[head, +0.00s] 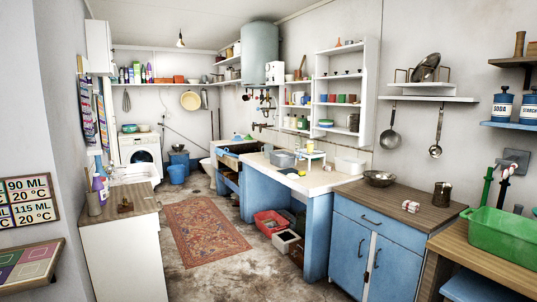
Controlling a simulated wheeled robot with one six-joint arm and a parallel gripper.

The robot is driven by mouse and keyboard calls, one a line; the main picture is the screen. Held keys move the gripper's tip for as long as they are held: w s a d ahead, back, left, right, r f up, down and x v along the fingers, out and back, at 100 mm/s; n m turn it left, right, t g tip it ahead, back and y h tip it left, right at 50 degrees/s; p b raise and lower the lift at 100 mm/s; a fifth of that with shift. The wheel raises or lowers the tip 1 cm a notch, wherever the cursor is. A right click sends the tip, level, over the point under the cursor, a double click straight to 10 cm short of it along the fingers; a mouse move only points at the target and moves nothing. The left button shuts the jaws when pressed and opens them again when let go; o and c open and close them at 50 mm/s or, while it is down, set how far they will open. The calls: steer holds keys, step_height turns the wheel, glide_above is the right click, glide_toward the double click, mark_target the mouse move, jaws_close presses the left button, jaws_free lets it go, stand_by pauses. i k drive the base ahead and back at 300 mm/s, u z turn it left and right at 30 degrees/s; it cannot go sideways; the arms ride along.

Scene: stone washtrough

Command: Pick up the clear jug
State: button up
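A small upright jug-shaped vessel (442,195) stands on the wooden top of the blue cabinet at the right. It looks grey-brown, and I cannot tell for sure whether it is clear with the wood showing through. No other clear jug can be made out. My gripper is not in view.
On the same wooden top (390,196) are a metal bowl (380,179) and a small red-and-white bundle (410,206). A green tub (503,238) stands on the lower bench at right. A ladle (435,145) hangs above. The floor by the patterned rug (205,235) is open.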

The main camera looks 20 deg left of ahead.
mark_target(267, 148)
steer(key=u, duration=1.3)
steer(key=i, duration=7)
steer(key=z, duration=0.95)
